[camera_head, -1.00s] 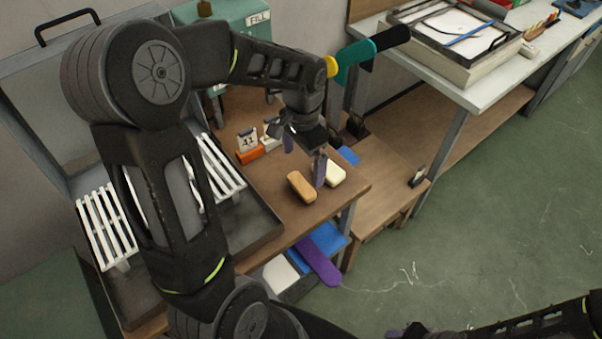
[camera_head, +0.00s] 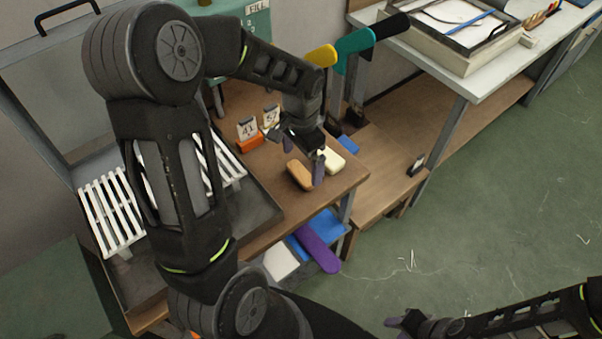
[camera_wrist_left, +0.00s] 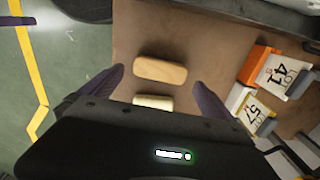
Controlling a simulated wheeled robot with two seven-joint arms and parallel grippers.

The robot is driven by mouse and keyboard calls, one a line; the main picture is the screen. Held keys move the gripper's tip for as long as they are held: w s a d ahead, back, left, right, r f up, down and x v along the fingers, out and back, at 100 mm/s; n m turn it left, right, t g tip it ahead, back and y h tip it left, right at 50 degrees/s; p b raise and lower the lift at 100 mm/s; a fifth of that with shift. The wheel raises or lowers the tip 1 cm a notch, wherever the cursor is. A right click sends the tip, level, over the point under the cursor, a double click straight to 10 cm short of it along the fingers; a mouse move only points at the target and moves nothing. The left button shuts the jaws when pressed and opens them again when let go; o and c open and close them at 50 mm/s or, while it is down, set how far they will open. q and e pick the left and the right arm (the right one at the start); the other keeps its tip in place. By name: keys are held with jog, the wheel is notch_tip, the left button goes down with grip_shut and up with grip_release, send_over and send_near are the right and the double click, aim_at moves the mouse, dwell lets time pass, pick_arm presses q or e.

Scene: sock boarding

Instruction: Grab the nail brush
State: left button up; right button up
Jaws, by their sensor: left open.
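A tan rounded block (camera_head: 300,175) and a cream rounded block (camera_head: 331,159) lie side by side near the right end of the brown table. I cannot tell for certain which is the nail brush. My left gripper (camera_head: 300,157) is open and empty just above them, one finger passing in front of the gap between the blocks. In the left wrist view the tan block (camera_wrist_left: 160,71) lies ahead between the open fingers. The cream block (camera_wrist_left: 153,102) is nearer, partly hidden by the gripper body. My right gripper (camera_head: 402,322) is at the bottom edge, only partly visible.
Numbered lot cards in an orange holder (camera_head: 249,145) and a white holder stand behind the blocks. A tray with white slatted racks (camera_head: 110,208) is at left. Yellow, teal and black sock boards (camera_head: 353,45) stand behind. A purple board (camera_head: 318,249) sticks out below the table.

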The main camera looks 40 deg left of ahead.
aim_at(301, 172)
pick_arm(q)
jog(key=shift+s+a+f, duration=0.1)
jog(key=shift+f, duration=1.85)
jog(key=shift+c, duration=0.2)
jog(key=c, duration=1.1)
jog(key=shift+r, duration=0.15)
jog(key=shift+c, duration=0.2)
notch_tip(301, 172, up, 10)
